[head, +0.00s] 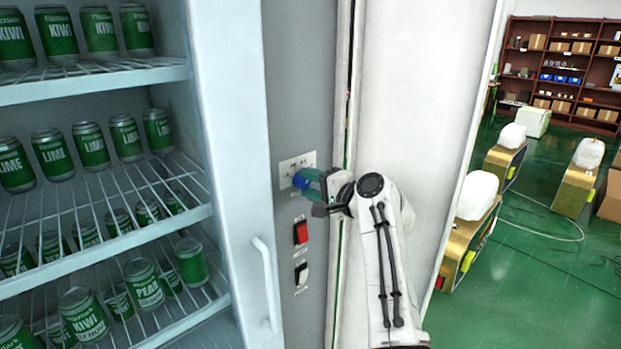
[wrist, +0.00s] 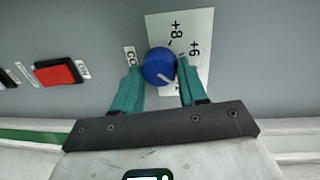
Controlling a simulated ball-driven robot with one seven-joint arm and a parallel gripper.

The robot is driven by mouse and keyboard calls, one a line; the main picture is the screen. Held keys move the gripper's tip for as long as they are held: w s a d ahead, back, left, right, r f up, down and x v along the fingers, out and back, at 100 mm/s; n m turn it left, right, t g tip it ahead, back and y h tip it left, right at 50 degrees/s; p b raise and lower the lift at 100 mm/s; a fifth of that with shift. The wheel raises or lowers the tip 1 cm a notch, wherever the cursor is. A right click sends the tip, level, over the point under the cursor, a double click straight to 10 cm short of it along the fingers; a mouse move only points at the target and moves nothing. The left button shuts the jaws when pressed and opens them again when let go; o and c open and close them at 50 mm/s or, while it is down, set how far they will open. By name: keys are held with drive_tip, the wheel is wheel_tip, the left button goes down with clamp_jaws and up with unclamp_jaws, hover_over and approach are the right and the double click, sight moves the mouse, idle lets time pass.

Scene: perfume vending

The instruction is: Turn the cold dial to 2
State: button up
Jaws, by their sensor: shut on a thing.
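The cold dial is a round blue knob (wrist: 158,67) on a grey panel, with a white pointer line slanting to the lower right in the wrist view. Its white scale plate (wrist: 190,22) shows "+8" and "+6"; the lower marks are partly hidden by a finger. My gripper (wrist: 160,75) has its two teal fingers on either side of the knob, shut on it.
A red switch (head: 301,232) and a black-and-white switch (head: 301,273) sit below the dial on the panel. To the left, an open-fronted cooler holds green cans on wire shelves (head: 110,75), with a white handle (head: 264,280) nearby. Open green floor (head: 540,290) lies at the right.

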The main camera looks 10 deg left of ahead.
drive_tip(key=shift+d+m+y+p, duration=0.1)
drive_tip(key=shift+m+y+p, duration=0.2)
drive_tip(key=shift+m+p, duration=0.8)
drive_tip(key=shift+f+m+b, duration=0.15)
drive_tip(key=shift+m+b, duration=0.2)
drive_tip(key=shift+m, duration=0.25)
drive_tip(key=o, duration=1.1)
drive_tip(key=shift+c, duration=0.2)
drive_tip(key=b+v, duration=0.2)
drive_tip(key=v, duration=0.8)
drive_tip(key=shift+d+r, duration=0.25)
drive_tip(key=shift+d, duration=0.15)
